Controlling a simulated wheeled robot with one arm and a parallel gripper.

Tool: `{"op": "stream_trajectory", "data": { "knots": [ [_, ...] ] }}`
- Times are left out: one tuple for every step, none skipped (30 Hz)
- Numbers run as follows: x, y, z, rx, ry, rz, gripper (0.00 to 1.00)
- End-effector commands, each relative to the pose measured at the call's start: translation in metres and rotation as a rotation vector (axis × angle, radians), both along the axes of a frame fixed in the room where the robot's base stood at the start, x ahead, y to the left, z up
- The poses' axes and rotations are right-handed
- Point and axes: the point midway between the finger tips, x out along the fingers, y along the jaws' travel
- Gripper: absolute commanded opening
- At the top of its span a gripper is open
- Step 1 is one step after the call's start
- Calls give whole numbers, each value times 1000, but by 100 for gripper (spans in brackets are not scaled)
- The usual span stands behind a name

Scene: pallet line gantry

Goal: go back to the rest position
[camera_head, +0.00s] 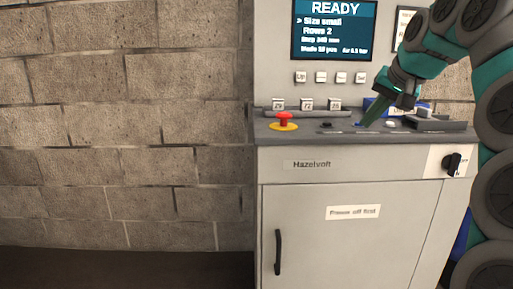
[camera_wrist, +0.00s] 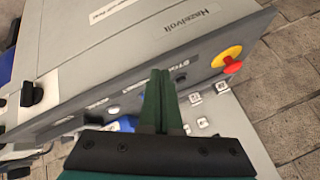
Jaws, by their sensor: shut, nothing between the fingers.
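My gripper (camera_head: 369,117) is at the right of the head view, pointing down at the sloping control ledge of the grey cabinet (camera_head: 330,220). Its green fingers are shut together with nothing between them. In the wrist view the shut fingers (camera_wrist: 160,80) point at the panel with its labels and buttons. The fingertips are close to the ledge; I cannot tell whether they touch it. My arm comes in from the right and hides part of the cabinet's right side.
A red emergency button (camera_head: 284,119) on a yellow base sits at the ledge's left. The screen (camera_head: 334,30) reads READY, Size small, Rows 2. A black rotary knob (camera_head: 452,164) is on the front right. Open floor (camera_head: 120,270) lies left of the cabinet, before a block wall (camera_head: 120,130).

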Motion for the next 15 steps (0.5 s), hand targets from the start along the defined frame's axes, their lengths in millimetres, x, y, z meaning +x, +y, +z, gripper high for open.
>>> {"op": "stream_trajectory", "data": {
  "knots": [
    [-6,10,-7,-15,17,28,0],
    [-10,16,-11,-26,28,46,0],
    [-16,26,-18,-41,43,74,0],
    [-21,34,-23,-52,53,94,0],
    [-27,41,-30,-65,68,115,0],
    [-34,51,-40,-82,89,143,0],
    [-41,57,-47,-93,105,163,0],
    [-48,64,-55,-105,122,183,0],
    [-57,72,-64,-121,140,206,0],
    [-64,78,-73,-133,157,225,0],
    [-71,83,-80,-145,170,240,0],
    [-81,90,-93,-158,194,263,0],
    [-89,94,-100,-168,208,278,0],
    [-98,98,-109,-178,225,292,0],
    [-109,103,-122,-194,250,311,0]
  ]
}}
